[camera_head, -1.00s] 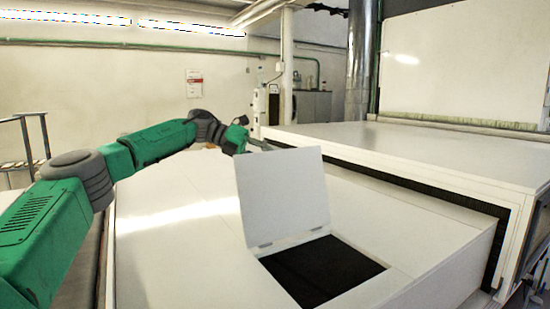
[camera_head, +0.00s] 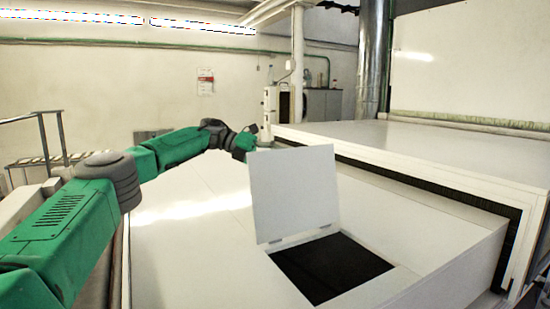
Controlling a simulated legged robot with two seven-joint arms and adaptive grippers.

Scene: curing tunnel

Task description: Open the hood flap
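The white hood flap (camera_head: 294,192) stands raised on its hinges, close to upright, at the far edge of a dark square opening (camera_head: 330,267) in the white hood top (camera_head: 190,255). My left arm reaches in from the left, and its far end goes behind the flap's upper left. The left gripper's fingers are hidden there, so I cannot see whether they touch the flap or how they are set. My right gripper is not in view.
A higher white housing (camera_head: 430,150) with a dark slot along its near side stands at the right. A metal duct (camera_head: 373,60) rises behind it. A railing (camera_head: 40,130) is at the far left. The hood top left of the opening is clear.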

